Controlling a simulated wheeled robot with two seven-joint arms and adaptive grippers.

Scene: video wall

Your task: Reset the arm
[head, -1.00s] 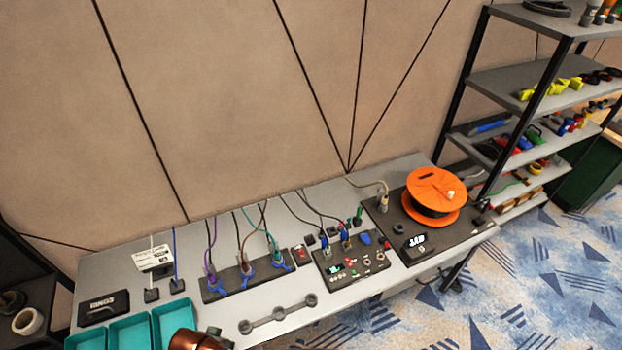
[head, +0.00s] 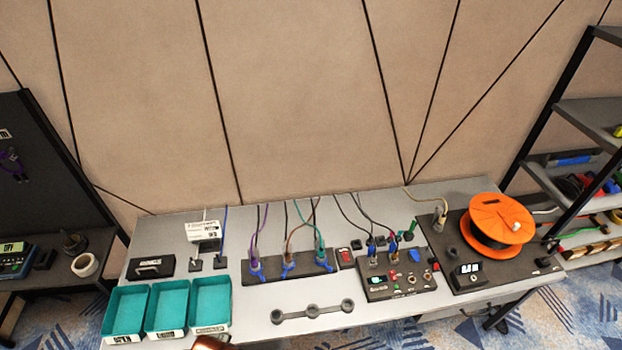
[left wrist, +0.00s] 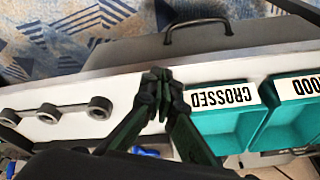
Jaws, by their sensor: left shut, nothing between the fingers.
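My left gripper (left wrist: 157,82) shows in the left wrist view with its dark fingers together and nothing between them. It is over the front part of the workbench (head: 262,325), between a grey three-ring bracket (left wrist: 48,114) and a teal bin labelled CROSSED (left wrist: 222,98). In the head view the gripper itself is out of sight; only a small copper-coloured part of my arm (head: 210,343) shows at the bottom edge. My right gripper is in neither view.
Three teal bins (head: 165,334) stand at the bench's front left. Behind are a connector strip (head: 267,285), a control panel (head: 398,293) and an orange cable reel (head: 500,212). Shelving flanks the bench on both sides. Bare bench top surrounds the three-ring bracket (head: 290,314).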

